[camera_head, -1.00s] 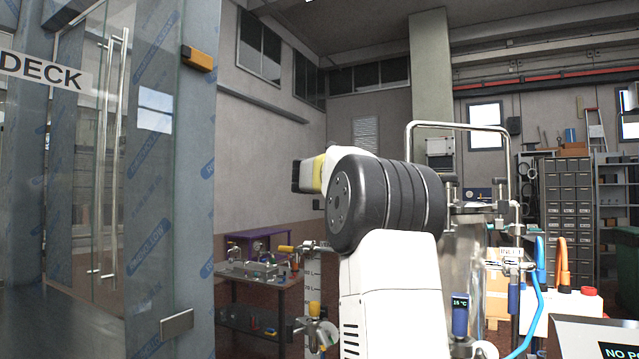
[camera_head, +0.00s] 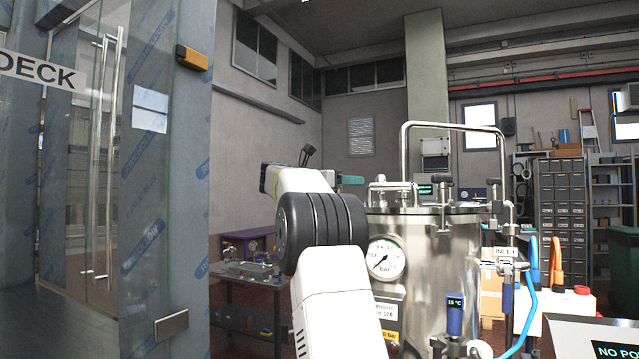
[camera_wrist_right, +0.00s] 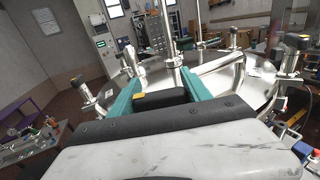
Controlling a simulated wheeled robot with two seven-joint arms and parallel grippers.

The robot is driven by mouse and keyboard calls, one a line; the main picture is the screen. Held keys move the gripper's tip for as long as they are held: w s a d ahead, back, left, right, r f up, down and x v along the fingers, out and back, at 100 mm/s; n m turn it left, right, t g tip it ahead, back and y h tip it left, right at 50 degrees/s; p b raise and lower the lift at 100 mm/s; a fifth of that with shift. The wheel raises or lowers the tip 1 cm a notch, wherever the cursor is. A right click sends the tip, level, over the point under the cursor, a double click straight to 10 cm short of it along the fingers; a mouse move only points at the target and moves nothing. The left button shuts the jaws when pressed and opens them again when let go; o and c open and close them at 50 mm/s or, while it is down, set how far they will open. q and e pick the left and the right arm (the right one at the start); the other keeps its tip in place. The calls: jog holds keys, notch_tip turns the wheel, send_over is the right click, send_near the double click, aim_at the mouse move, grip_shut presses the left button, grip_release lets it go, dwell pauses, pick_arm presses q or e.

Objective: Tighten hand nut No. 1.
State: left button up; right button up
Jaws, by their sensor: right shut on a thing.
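My right gripper (camera_head: 352,180) reaches the lid's left side, partly hidden behind my wrist. In the right wrist view my right gripper's teal fingers (camera_wrist_right: 160,82) lie on both sides of a black knob with a yellow mark (camera_wrist_right: 160,97), which looks like a hand nut's top. I cannot read its number. My left gripper is out of view.
A pressure gauge (camera_head: 386,258) is on the vessel's front. A tall bent steel pipe (camera_head: 455,125) rises above the lid. A blue hose (camera_head: 537,300) hangs at the right. A glass door (camera_head: 100,180) and a purple-topped bench (camera_head: 248,245) stand at the left.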

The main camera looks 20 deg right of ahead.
jog(key=o, duration=1.4)
jog(key=shift+c, duration=0.2)
jog(key=shift+a, duration=0.1)
jog(key=v, duration=0.7)
jog(key=shift+a, duration=0.3)
